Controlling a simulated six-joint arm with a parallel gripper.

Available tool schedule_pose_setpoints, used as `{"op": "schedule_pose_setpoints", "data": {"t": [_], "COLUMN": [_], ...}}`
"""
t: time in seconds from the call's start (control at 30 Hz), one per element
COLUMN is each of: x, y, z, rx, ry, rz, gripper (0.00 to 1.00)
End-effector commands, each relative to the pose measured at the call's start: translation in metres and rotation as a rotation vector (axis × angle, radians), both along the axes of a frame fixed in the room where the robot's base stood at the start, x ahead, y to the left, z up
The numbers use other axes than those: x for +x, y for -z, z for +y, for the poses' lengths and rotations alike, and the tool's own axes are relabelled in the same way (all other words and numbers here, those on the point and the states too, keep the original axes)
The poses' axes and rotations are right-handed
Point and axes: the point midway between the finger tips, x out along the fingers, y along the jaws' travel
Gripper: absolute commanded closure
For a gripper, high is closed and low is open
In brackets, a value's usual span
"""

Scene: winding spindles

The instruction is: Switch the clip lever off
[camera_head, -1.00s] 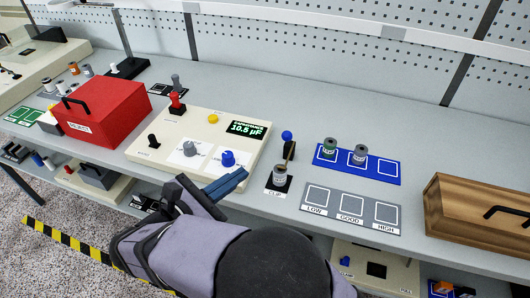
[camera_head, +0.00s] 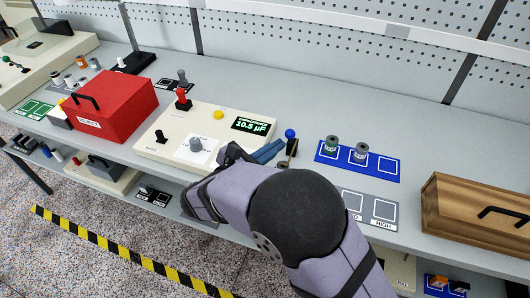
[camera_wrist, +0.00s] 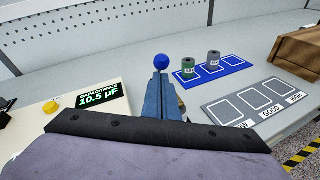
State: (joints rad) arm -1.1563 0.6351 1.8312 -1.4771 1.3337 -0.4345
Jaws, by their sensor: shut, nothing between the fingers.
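The clip lever's blue ball knob (camera_head: 290,133) stands beside the meter's right edge. Its dark stem shows just below the knob, and my arm hides the clip base in the head view. My gripper (camera_head: 275,148) has its blue fingers shut and empty, with the tips close to the lever on its left side. In the wrist view, the knob (camera_wrist: 160,60) shows just above and beyond the closed fingertips (camera_wrist: 159,76). I cannot tell whether the tips touch the lever. A small part of a spindle in the clip (camera_wrist: 181,103) shows right of the fingers.
The cream meter (camera_head: 165,127) reads 10.5 µF. Two spindles, one green-grey (camera_head: 332,144) and one grey (camera_head: 361,152), stand on the blue mat (camera_head: 384,173). The grey sorting mat (camera_wrist: 252,103) is empty. A red box (camera_head: 120,107) is left, a wooden box (camera_head: 465,220) right.

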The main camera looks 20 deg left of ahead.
Motion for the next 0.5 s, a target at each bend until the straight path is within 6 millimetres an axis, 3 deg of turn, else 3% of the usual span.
{"op": "schedule_pose_setpoints", "data": {"t": [0.5], "x": [0.0063], "y": [-0.004], "z": [-0.004], "rx": [-0.001], "ry": [0.0], "rz": [0.001], "gripper": [1.0]}}
